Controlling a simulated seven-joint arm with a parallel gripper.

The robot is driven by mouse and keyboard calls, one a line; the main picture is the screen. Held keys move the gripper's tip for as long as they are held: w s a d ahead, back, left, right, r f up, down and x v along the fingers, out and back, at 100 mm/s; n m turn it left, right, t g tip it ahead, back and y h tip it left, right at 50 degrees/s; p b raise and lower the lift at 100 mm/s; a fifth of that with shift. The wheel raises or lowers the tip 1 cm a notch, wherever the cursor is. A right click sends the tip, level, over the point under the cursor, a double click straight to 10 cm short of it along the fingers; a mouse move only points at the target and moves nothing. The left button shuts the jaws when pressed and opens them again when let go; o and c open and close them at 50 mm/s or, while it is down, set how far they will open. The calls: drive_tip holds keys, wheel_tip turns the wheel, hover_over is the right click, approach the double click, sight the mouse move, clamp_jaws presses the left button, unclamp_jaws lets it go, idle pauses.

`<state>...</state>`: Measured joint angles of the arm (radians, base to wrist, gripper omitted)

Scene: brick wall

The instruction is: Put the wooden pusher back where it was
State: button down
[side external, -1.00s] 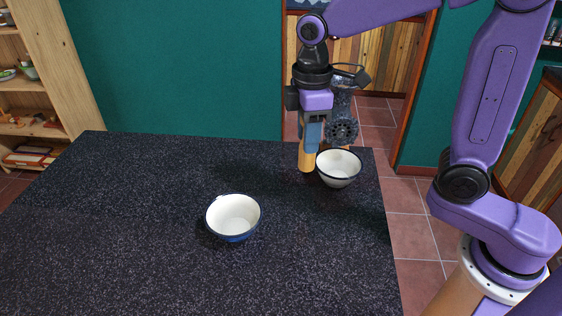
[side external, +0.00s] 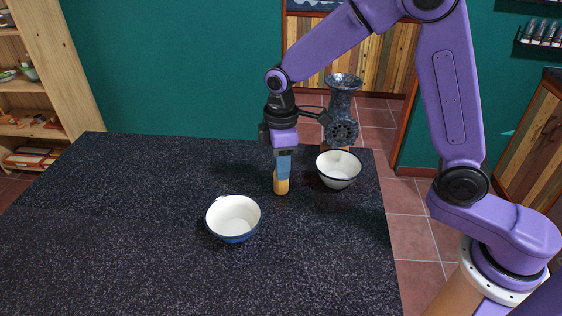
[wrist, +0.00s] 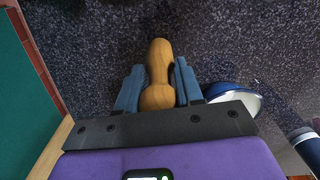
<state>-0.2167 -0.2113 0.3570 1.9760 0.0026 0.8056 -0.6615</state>
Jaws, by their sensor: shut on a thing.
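The wooden pusher (side external: 281,185) is a smooth light-brown turned piece. My gripper (side external: 282,168) is shut on it and holds it roughly upright over the dark countertop, between the two bowls in the side view. I cannot tell whether its lower end touches the counter. In the wrist view, the pusher (wrist: 158,62) shows between the two blue fingers of my gripper (wrist: 158,88). A dark speckled metal grinder (side external: 343,98) with a flared top and a perforated round face stands at the back right, behind the right bowl.
A white bowl with a dark rim (side external: 338,167) stands in front of the grinder, near the counter's right edge. A blue-and-white bowl (side external: 233,216) stands left of and nearer than the pusher. The left part of the dark countertop (side external: 110,220) is clear.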

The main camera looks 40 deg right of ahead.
drive_tip(key=c, duration=0.7)
unclamp_jaws()
drive_tip(key=shift+f, duration=0.15)
drive_tip(key=shift+c, duration=0.2)
wheel_tip(320, 180, up, 12)
drive_tip(key=shift+r, duration=0.2)
drive_tip(key=shift+s, duration=0.1)
drive_tip(key=s+d+f, duration=0.2)
drive_tip(key=s+d, duration=0.2)
drive_tip(key=s, duration=0.5)
drive_tip(key=s+d+f, duration=0.2)
drive_tip(key=s+d, duration=0.1)
drive_tip(key=s, duration=0.6)
drive_tip(key=s+d+f, duration=0.3)
drive_tip(key=s+d, duration=0.1)
drive_tip(key=s, duration=0.5)
drive_tip(key=shift+s+d, duration=0.25)
drive_tip(key=shift+d, duration=0.1)
drive_tip(key=shift+r, duration=0.1)
